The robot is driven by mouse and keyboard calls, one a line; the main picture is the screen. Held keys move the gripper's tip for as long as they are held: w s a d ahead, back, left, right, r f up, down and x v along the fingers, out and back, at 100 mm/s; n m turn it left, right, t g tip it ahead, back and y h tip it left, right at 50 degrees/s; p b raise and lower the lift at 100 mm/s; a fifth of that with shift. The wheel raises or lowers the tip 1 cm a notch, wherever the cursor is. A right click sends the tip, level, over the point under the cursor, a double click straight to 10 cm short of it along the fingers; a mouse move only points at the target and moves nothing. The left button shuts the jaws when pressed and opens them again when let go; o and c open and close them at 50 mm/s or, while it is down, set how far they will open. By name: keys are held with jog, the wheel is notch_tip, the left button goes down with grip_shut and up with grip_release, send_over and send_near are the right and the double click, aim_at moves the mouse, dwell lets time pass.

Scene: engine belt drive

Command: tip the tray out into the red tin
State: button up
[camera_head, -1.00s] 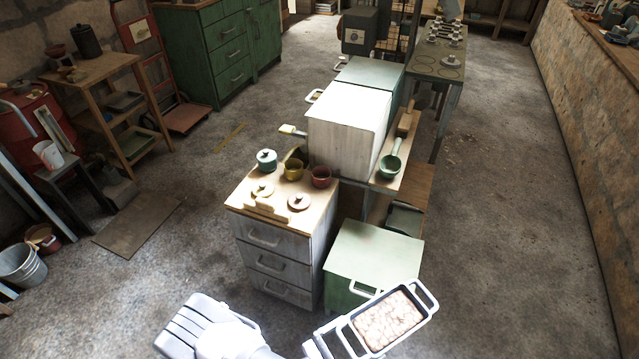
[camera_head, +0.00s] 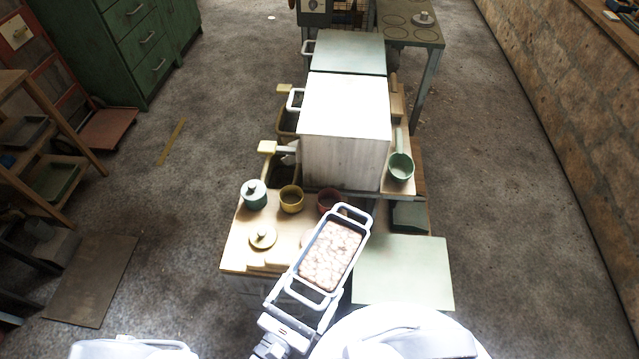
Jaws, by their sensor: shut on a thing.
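My gripper (camera_head: 285,318) is shut on the near handle of the tray (camera_head: 296,284). The tray is a pale metal pan with a loop handle at each end, filled with a lumpy pinkish-brown content (camera_head: 331,255). It looks about level, held above the right part of the wooden cabinet top. The red tin (camera_head: 328,199) stands on the cabinet top just beyond the tray's far end, its lower part partly hidden by the tray. A yellow tin (camera_head: 290,198) and a lidded green pot (camera_head: 254,194) stand to its left.
A lid (camera_head: 263,237) lies on the cabinet top (camera_head: 236,244); another is mostly hidden behind the tray. A tall white box (camera_head: 346,130) stands close behind the tins. A pale green cabinet top (camera_head: 405,275) is clear at right.

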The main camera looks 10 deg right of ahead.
aim_at(313, 269)
jog(key=shift+s+d+r, duration=0.1)
jog(key=shift+s, duration=0.1)
jog(key=shift+w+d+r+n+g+y, duration=0.15)
jog(key=shift+w+r+n+g+y, duration=0.35)
jog(key=shift+w+r+g, duration=0.35)
jog(key=shift+w+d+r+n+g+y, duration=0.15)
jog(key=shift+w+r+n+g+y, duration=0.15)
jog(key=shift+w+r+g, duration=0.3)
jog(key=shift+w+d+r+n+g+y, duration=0.25)
jog(key=shift+w+r, duration=0.2)
jog(key=shift+w, duration=0.3)
jog(key=shift+w+d+r+n+g+y, duration=0.15)
jog(key=shift+w+r+g+y, duration=0.15)
jog(key=shift+w+r, duration=0.3)
jog(key=shift+w+a+r+n+g+y, duration=0.15)
jog(key=shift+w+r+g, duration=0.2)
jog(key=shift+r, duration=0.45)
jog(key=shift+w+d+r+g, duration=0.2)
jog(key=shift+w+r, duration=0.15)
jog(key=shift+r, duration=0.15)
jog(key=shift+w+d+r+g, duration=0.1)
jog(key=shift+w+r+g, duration=0.05)
jog(key=shift+w+r, duration=0.3)
jog(key=shift+w+r, duration=0.2)
jog(key=shift+r, duration=0.3)
jog(key=shift+w+d+r+n+g+y, duration=0.1)
jog(key=shift+w+r+n+g+y, duration=0.2)
jog(key=shift+w+r+g, duration=0.15)
